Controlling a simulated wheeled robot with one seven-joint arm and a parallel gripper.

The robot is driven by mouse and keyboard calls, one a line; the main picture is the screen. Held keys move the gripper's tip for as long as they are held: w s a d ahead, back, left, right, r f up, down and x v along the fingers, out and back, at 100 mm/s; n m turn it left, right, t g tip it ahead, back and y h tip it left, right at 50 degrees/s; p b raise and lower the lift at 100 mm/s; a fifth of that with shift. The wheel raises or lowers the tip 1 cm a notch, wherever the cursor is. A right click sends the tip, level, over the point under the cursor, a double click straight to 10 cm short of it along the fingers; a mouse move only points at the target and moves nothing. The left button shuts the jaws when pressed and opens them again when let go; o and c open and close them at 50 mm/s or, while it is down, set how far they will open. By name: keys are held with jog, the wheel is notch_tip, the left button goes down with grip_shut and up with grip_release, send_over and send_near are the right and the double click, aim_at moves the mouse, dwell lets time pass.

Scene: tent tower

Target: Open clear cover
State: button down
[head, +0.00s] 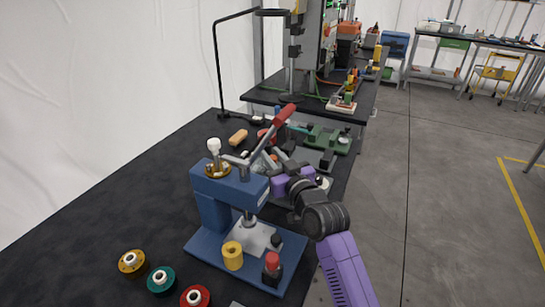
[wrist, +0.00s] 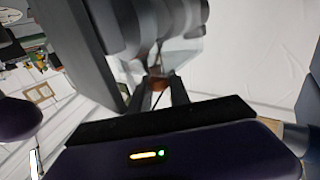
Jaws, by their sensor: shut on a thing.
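The clear cover (head: 262,160) shows as a pale see-through piece behind the blue press, partly hidden by the press lever and my gripper. In the wrist view, the clear cover (wrist: 182,55) is a translucent panel at and beyond my fingertips. My gripper (wrist: 164,88) is shut on what looks like its edge; the exact contact is small and blurred. In the head view, my gripper (head: 271,165) reaches in from the right, its fingers partly hidden among dark parts.
The blue press (head: 222,205) with a red-handled lever (head: 284,115) stands close in front. Several coloured round parts lie on the black bench (head: 110,225). A green fixture (head: 325,136) stands behind. The floor (head: 430,200) at right is clear.

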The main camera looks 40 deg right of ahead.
aim_at(261, 162)
jog(key=shift+w+a+p, duration=0.3)
jog(key=shift+w+a, duration=0.05)
jog(key=shift+w, duration=0.55)
jog(key=shift+w+a+p, duration=0.25)
jog(key=shift+w+a, duration=0.05)
jog(key=shift+w, duration=0.6)
jog(key=c, duration=1.2)
grip_release()
jog(key=shift+c, duration=0.2)
jog(key=shift+s, duration=0.15)
